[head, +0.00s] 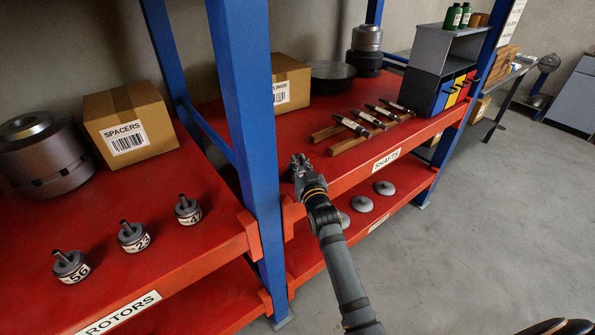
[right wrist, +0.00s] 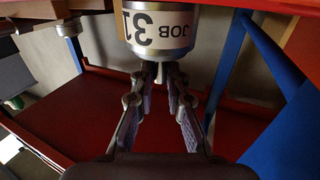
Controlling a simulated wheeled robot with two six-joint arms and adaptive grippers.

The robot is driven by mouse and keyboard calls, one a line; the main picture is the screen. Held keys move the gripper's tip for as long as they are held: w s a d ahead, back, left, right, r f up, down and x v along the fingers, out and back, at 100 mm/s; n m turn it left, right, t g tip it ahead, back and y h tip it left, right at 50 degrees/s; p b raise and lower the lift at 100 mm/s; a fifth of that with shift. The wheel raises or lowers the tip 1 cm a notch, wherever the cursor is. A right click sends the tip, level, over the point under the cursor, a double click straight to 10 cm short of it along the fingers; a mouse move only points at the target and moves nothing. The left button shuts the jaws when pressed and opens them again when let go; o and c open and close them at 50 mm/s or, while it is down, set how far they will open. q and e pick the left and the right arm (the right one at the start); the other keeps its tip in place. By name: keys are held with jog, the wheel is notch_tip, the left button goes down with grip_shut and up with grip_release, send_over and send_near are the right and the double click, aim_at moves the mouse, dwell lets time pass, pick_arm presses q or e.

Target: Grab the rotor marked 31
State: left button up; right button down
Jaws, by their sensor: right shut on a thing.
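The rotor marked 31 (right wrist: 158,28) shows at the top of the right wrist view, a metal cylinder with a white label reading JOB 31, upside down in the picture. My right gripper (right wrist: 158,82) is shut on its short shaft, which sits between the fingertips. In the head view my right gripper (head: 301,166) is at the left end of the shelf marked SHAFTS, beside the blue post. The rotor cannot be made out there, and I cannot tell whether it touches the shelf. My left gripper is not in view.
Rotors marked 56 (head: 70,267), 23 (head: 132,237) and 47 (head: 188,210) stand on the red left shelf (head: 185,268). A blue post (head: 248,120) divides the shelves. Shafts (head: 366,117) lie on wooden rests to the right. A SPACERS box (head: 132,122) stands behind the rotors.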

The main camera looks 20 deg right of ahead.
dwell(0.3)
notch_tip(320, 180, up, 10)
jog(key=shift+r, duration=0.2)
dwell(0.5)
